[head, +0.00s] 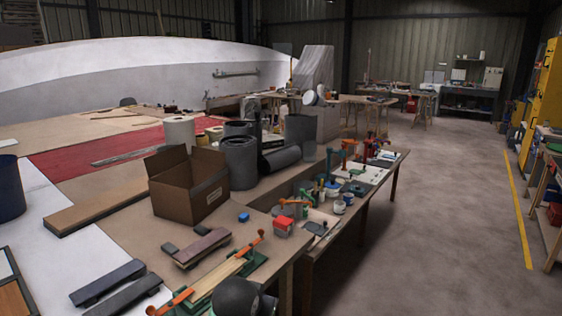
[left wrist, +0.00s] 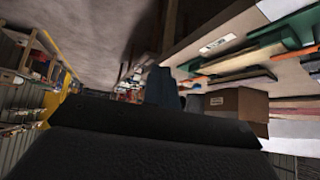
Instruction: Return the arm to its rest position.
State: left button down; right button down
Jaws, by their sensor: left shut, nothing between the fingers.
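My left gripper (left wrist: 163,86) shows in the left wrist view as dark fingers beyond the large black wrist body. It is shut and empty, clear of the things around it. In that view the workbench and the open cardboard box (left wrist: 238,103) appear tilted, beyond and to the right of the gripper. No gripper can be made out in the head view. My right gripper is in neither view.
The workbench (head: 120,226) holds the cardboard box (head: 188,190), grey rolls (head: 240,160), clamps and a red block (head: 284,226). A dark rounded shape shows at the bottom edge. Open concrete floor (head: 440,200) lies right; a yellow cabinet (head: 541,95) stands farther right.

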pick_arm(q)
jog(key=s+a+f+g, duration=0.2)
jog(key=s+f, duration=0.5)
jog(key=s, duration=0.4)
jog(key=s+a+f+n+g, duration=0.1)
jog(key=s+a+f+g, duration=0.1)
jog(key=s+a+f, duration=0.3)
jog(key=s+a+f+g+y, duration=0.1)
jog(key=s+a+f, duration=0.3)
jog(key=s+f, duration=0.7)
jog(key=s+g, duration=0.1)
jog(key=s, duration=0.6)
jog(key=shift+s+f+n, duration=0.2)
jog(key=shift+s+n, duration=0.2)
